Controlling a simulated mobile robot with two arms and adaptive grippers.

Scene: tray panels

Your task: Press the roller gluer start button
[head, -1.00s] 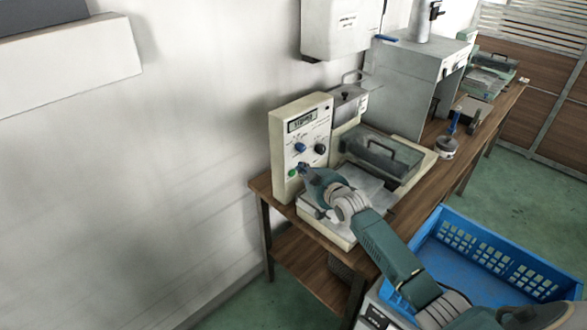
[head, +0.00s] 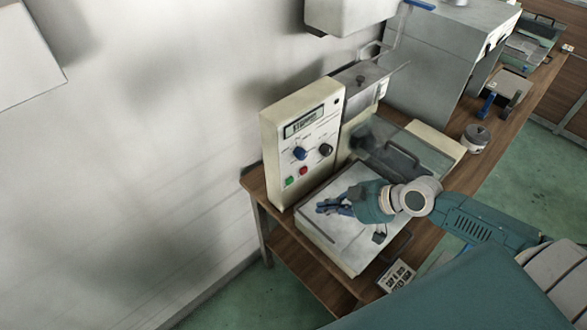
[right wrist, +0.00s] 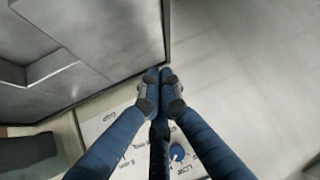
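The roller gluer is a beige machine on the wooden bench in the head view. Its upright control panel (head: 312,168) has a small display (head: 304,124), a blue knob (head: 299,153) and a black knob (head: 326,150). Below them are a green button (head: 289,182) and a red button (head: 303,171), both uncovered. My right gripper (head: 320,208) is over the machine's pale flat plate, to the right of and below the buttons, apart from them. In the right wrist view its blue fingertips (right wrist: 158,76) are together and hold nothing; part of the panel shows below. My left gripper is out of view.
A clear-lidded section (head: 425,150) of the machine lies behind my right wrist. A grey metal box (head: 430,65) and a small round pot (head: 475,138) stand farther along the bench (head: 478,172). The wall is on the left.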

